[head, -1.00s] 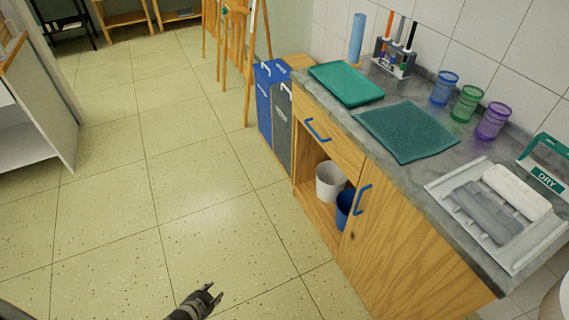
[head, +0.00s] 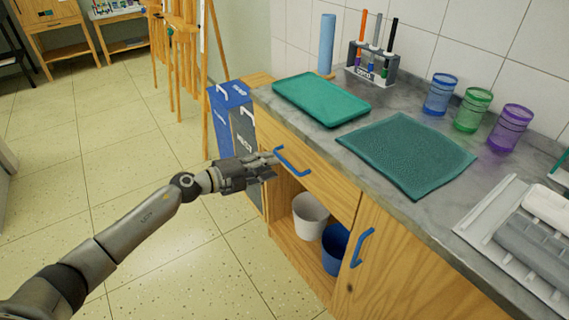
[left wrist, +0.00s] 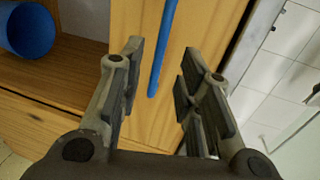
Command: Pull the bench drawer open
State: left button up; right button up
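The bench drawer (head: 325,180) is a light wood front under the grey worktop and looks shut. Its blue bar handle (head: 293,161) is on the drawer front. My left gripper (head: 270,164) is at the handle's left end. In the left wrist view, my left gripper (left wrist: 161,62) is open, its fingers apart. The blue handle (left wrist: 163,48) lies between and ahead of them against the drawer front (left wrist: 200,25); I cannot tell whether they touch it. My right gripper is not in view.
Below the drawer, an open shelf holds a white bucket (head: 310,217) and a blue bucket (head: 335,248). A cabinet door with a blue handle (head: 361,248) is to the right. Recycling bins (head: 233,118) stand left of the bench. The worktop carries a green tray (head: 321,99) and mat (head: 405,153).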

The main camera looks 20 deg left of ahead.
aim_at(284, 160)
pick_arm(q)
jog(key=shift+b+x, duration=0.45)
jog(key=shift+x, duration=2.7)
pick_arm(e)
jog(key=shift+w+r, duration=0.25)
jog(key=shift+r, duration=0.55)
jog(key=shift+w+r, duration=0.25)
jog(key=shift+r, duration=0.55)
pick_arm(q)
jog(key=shift+c, duration=0.4)
grip_shut()
